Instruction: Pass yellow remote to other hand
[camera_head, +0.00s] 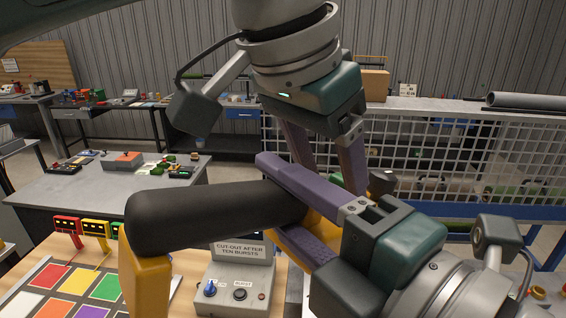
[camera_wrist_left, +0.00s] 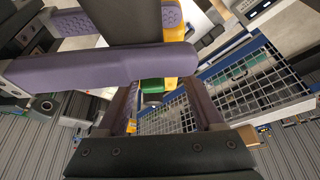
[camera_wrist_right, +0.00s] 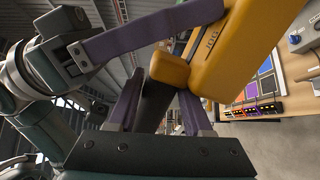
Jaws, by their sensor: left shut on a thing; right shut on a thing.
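The yellow remote (camera_head: 150,285) has a thick black grip (camera_head: 215,212) and shows in the middle and lower left of the head view. My right gripper (camera_head: 276,200) comes in from the lower right, shut on the remote around its black grip. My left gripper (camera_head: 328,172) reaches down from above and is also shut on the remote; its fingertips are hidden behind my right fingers. The right wrist view shows the yellow body (camera_wrist_right: 235,50) marked "JOG", with a left finger (camera_wrist_right: 150,32) crossing beside it. In the left wrist view, a right finger (camera_wrist_left: 90,72) crosses in front of the left fingers.
Below is a wooden table with a grey control box (camera_head: 233,285) with knobs and a sign, a board of coloured squares (camera_head: 75,285), and red and yellow holders (camera_head: 68,228). A grey bench (camera_head: 100,190) and a wire mesh panel (camera_head: 450,150) stand behind.

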